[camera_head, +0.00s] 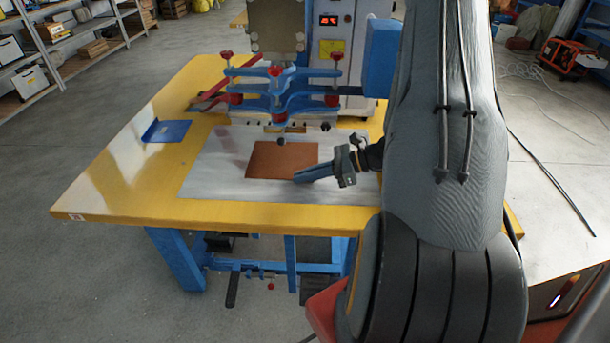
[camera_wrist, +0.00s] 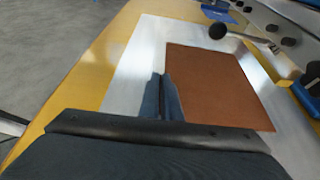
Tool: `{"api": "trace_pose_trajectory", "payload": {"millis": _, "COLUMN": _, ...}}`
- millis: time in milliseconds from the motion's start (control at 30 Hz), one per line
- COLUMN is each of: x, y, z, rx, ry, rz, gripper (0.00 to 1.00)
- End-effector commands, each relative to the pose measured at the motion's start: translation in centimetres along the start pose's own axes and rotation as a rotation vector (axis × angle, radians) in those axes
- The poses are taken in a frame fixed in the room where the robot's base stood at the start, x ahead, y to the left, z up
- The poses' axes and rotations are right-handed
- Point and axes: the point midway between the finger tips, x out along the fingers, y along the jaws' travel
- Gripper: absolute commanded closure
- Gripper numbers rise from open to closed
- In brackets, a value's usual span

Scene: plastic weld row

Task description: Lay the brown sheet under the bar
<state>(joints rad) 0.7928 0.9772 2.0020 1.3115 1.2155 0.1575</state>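The brown sheet (camera_head: 275,160) lies flat on the pale plate (camera_head: 215,170) of the yellow table, in front of the bar assembly (camera_head: 275,92) of the blue press. In the wrist view the sheet (camera_wrist: 215,85) fills the middle right. My gripper (camera_head: 298,178) comes in from the right, low over the sheet's near edge. In the wrist view its two blue fingers (camera_wrist: 161,80) stand close together at the edge of the sheet, with no clear gap. I see no sheet between them. Whether the tips touch the sheet cannot be told.
A blue tray (camera_head: 166,131) sits left on the table (camera_head: 90,195). Dark knobs (camera_wrist: 217,31) stand near the sheet's far side. The press's control box (camera_head: 335,50) rises behind. The plate is bare to the left of the sheet.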

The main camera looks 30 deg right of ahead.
Motion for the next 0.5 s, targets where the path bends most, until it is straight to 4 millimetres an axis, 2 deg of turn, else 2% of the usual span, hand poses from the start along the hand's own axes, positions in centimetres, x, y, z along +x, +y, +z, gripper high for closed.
{"api": "trace_pose_trajectory", "payload": {"millis": 167, "x": -0.01, "y": -0.02, "z": 0.0, "rx": 0.0, "ry": 0.0, "rz": 0.0, "gripper": 1.0}}
{"api": "trace_pose_trajectory", "payload": {"millis": 333, "x": -0.01, "y": -0.02, "z": 0.0, "rx": 0.0, "ry": 0.0, "rz": 0.0, "gripper": 0.75}}
{"api": "trace_pose_trajectory", "payload": {"millis": 500, "x": 0.0, "y": -0.01, "z": 0.0, "rx": 0.0, "ry": 0.0, "rz": 0.0, "gripper": 0.75}}
